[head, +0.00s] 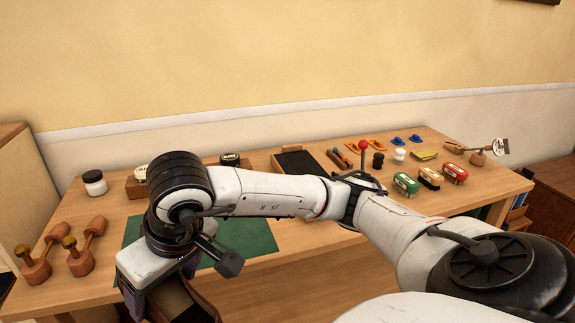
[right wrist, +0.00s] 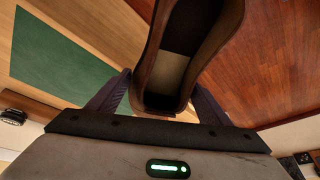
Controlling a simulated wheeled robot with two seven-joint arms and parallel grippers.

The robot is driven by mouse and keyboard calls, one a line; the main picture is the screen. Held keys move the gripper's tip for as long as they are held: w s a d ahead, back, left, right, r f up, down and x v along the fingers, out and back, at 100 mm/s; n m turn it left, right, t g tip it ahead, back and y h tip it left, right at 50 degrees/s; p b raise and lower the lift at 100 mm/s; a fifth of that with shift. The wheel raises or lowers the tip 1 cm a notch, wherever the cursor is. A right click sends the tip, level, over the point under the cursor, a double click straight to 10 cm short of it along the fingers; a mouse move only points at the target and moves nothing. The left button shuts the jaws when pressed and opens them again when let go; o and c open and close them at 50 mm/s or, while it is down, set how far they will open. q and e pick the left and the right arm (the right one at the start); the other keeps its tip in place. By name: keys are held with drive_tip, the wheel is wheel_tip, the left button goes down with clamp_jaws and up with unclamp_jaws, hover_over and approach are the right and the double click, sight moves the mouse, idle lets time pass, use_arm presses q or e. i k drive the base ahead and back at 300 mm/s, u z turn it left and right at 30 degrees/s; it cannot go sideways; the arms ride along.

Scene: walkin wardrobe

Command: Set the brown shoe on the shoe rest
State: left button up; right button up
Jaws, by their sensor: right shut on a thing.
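The brown shoe (head: 182,300) is low at the left of the head view, in my right gripper (head: 165,298), and cut by the bottom edge. In the right wrist view the brown shoe (right wrist: 147,60) shows its dark opening and pale insole between the two dark purple fingers of my right gripper (right wrist: 160,92), which is shut on its heel end. The shoe appears near the table's front edge, over the green mat's side. I cannot tell for sure which thing is the shoe rest; a wooden block with a dark top (head: 297,160) stands at the back middle. My left gripper is out of view.
The green mat (head: 252,240) lies on the wooden table (head: 310,250), partly behind my arm. Wooden shoe trees (head: 80,255) and a white jar (head: 95,182) are at left. A red-knobbed stick (head: 362,147) stands behind my arm.

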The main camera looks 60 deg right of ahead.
sight(309, 170)
drive_tip(key=u, duration=1.55)
drive_tip(key=k, duration=0.6)
drive_tip(key=z, duration=2.15)
